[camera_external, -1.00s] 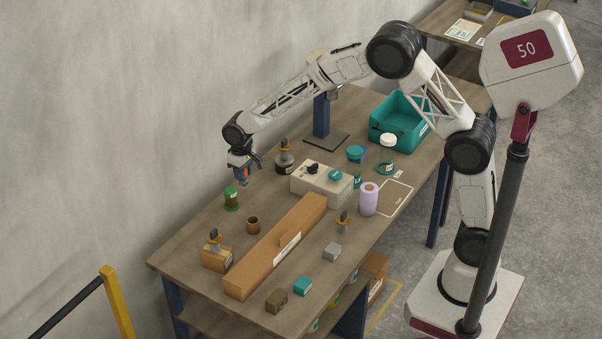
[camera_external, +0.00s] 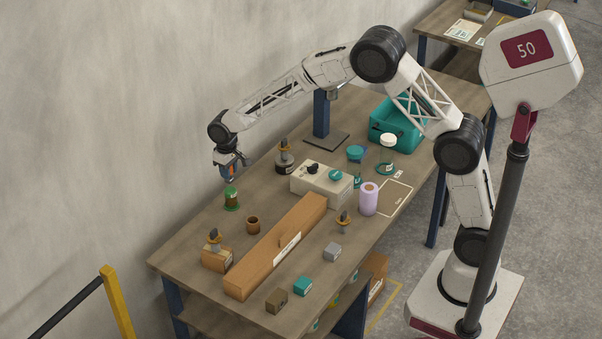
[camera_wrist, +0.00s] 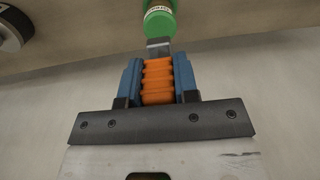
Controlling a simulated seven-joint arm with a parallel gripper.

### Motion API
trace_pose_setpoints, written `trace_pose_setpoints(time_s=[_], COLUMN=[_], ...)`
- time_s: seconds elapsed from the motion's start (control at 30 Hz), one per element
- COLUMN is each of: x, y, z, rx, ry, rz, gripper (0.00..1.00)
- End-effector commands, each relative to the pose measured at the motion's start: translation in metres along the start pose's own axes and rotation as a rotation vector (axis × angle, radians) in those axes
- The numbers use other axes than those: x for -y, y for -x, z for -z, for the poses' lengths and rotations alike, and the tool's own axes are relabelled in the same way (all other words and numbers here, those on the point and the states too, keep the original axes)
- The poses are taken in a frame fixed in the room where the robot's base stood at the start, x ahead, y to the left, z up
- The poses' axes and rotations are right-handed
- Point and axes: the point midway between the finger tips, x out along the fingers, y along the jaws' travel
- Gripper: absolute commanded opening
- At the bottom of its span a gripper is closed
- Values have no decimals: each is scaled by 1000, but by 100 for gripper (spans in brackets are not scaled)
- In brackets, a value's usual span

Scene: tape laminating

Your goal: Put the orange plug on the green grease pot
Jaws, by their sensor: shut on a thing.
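My gripper (camera_external: 231,173) is shut on the orange plug, holding it in the air above the table. In the wrist view the ribbed orange plug (camera_wrist: 158,80) sits between the two blue fingers of my gripper (camera_wrist: 159,82), with a grey tip sticking out at its far end. The green grease pot (camera_external: 232,198) stands upright on the table, below my gripper and apart from it. In the wrist view the pot (camera_wrist: 160,20) shows only in part at the top edge, just beyond the plug's grey tip.
A brown cup (camera_external: 253,225) and a long orange-brown box (camera_external: 277,247) stand nearer the front. A grey wall runs behind the table (camera_external: 190,250).

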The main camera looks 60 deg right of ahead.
Motion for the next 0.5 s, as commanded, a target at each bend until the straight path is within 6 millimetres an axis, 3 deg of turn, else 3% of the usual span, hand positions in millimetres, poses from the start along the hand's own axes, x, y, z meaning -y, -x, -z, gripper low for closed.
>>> trace_pose_setpoints(time_s=[0.3,0.5], x=[0,0], y=[-30,-32], z=[0,0], rx=[1,1], ry=[0,0], rz=[0,0], gripper=[4,4])
